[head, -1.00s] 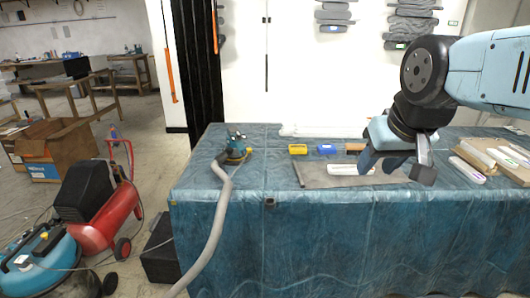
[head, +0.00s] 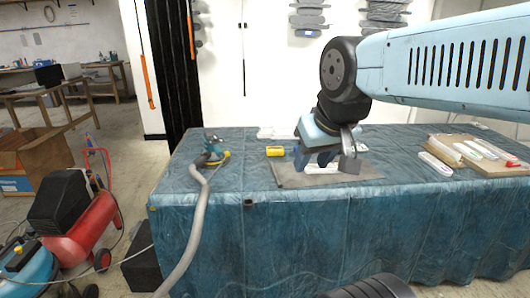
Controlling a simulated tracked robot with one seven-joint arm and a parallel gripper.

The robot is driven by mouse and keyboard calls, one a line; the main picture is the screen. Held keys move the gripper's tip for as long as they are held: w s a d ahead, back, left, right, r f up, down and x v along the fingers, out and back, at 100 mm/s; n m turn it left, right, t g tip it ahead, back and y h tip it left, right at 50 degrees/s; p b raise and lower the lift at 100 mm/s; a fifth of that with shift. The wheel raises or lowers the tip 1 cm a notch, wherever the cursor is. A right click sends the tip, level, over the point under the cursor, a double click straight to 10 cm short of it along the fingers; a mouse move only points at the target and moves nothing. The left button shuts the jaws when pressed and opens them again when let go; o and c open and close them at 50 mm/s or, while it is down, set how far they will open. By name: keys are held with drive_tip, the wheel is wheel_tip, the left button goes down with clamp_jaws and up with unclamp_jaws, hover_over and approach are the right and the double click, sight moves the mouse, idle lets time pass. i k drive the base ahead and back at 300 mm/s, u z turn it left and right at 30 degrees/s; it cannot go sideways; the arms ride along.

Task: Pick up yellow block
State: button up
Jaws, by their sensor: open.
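The yellow block (head: 275,151) lies on the blue-covered table (head: 330,225), near the back left of a grey mat (head: 362,170). My gripper (head: 325,166) is open and points down over the mat, to the right of the yellow block and apart from it. The yellow block is in clear view. A white item (head: 316,170) lies on the mat below the fingers and is partly covered by them. The gap between the fingers looks empty.
A board with several pale items (head: 478,153) lies at the right. The table between sander and yellow block is clear. A red compressor (head: 85,232) stands on the floor.

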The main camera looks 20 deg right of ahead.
sight(271, 151)
drive_tip(key=i, duration=0.95)
drive_tip(key=z, duration=0.05)
